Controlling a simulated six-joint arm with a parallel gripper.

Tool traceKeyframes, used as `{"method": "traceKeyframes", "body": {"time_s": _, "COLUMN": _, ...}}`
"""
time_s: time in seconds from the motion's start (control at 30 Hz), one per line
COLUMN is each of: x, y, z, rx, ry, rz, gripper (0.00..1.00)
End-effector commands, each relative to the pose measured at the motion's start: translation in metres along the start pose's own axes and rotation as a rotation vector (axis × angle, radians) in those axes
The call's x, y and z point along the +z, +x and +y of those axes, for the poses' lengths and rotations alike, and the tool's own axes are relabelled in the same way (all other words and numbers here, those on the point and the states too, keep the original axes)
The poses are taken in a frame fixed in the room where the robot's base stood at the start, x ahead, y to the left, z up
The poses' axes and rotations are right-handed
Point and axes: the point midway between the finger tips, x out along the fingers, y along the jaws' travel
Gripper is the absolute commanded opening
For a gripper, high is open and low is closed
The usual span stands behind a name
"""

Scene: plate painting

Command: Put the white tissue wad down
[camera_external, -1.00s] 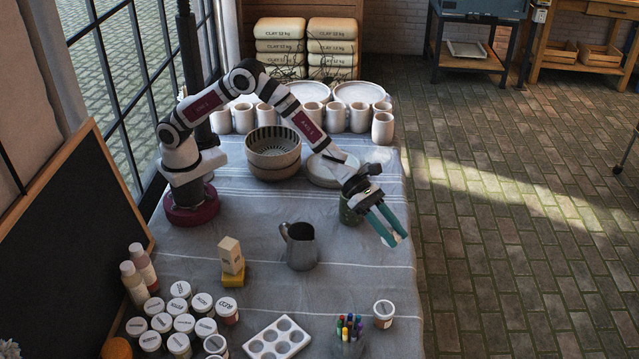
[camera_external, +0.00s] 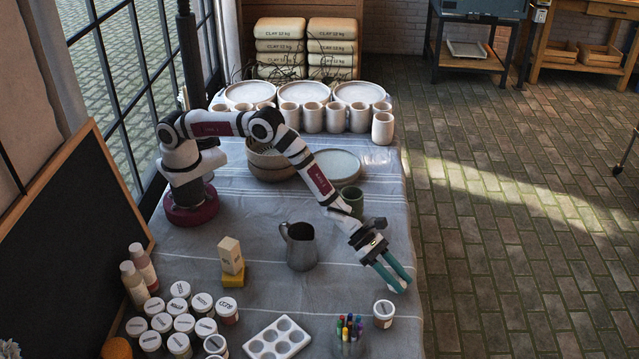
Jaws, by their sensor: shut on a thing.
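My gripper (camera_external: 403,283) has teal fingers pointing down and to the right, near the right edge of the cloth-covered table (camera_external: 330,285). It is shut on the white tissue wad, which is too small and covered by the fingers to make out clearly. The fingertips are above and behind a small white-lidded jar (camera_external: 383,313).
A marker holder (camera_external: 350,335) and a white palette (camera_external: 277,338) are at the front. Paint jars (camera_external: 180,320) crowd the front left.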

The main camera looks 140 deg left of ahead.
Motion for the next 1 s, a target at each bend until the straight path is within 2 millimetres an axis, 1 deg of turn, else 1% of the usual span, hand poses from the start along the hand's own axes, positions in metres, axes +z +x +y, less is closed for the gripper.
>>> {"method": "traceKeyframes", "body": {"time_s": 0.03, "x": -0.007, "y": 0.003, "z": 0.0, "rx": -0.001, "ry": 0.0, "rz": 0.002, "gripper": 0.0}}
{"method": "traceKeyframes", "body": {"time_s": 0.2, "x": -0.007, "y": 0.004, "z": 0.001, "rx": -0.001, "ry": 0.001, "rz": 0.0, "gripper": 0.0}}
{"method": "traceKeyframes", "body": {"time_s": 0.23, "x": -0.008, "y": 0.004, "z": 0.001, "rx": -0.001, "ry": 0.001, "rz": 0.0, "gripper": 0.42}}
{"method": "traceKeyframes", "body": {"time_s": 0.4, "x": -0.007, "y": 0.004, "z": 0.001, "rx": -0.001, "ry": 0.001, "rz": 0.0, "gripper": 0.72}}
{"method": "traceKeyframes", "body": {"time_s": 0.67, "x": -0.007, "y": 0.003, "z": 0.001, "rx": -0.001, "ry": 0.001, "rz": 0.0, "gripper": 0.72}}
{"method": "traceKeyframes", "body": {"time_s": 0.77, "x": -0.007, "y": -0.002, "z": 0.001, "rx": -0.001, "ry": 0.001, "rz": 0.0, "gripper": 0.72}}
{"method": "traceKeyframes", "body": {"time_s": 0.87, "x": -0.006, "y": -0.019, "z": 0.001, "rx": 0.0, "ry": 0.0, "rz": 0.001, "gripper": 0.72}}
{"method": "traceKeyframes", "body": {"time_s": 0.97, "x": -0.006, "y": -0.044, "z": 0.002, "rx": 0.001, "ry": 0.0, "rz": 0.001, "gripper": 0.72}}
{"method": "traceKeyframes", "body": {"time_s": 1.0, "x": -0.006, "y": -0.055, "z": 0.001, "rx": 0.001, "ry": -0.001, "rz": 0.001, "gripper": 0.72}}
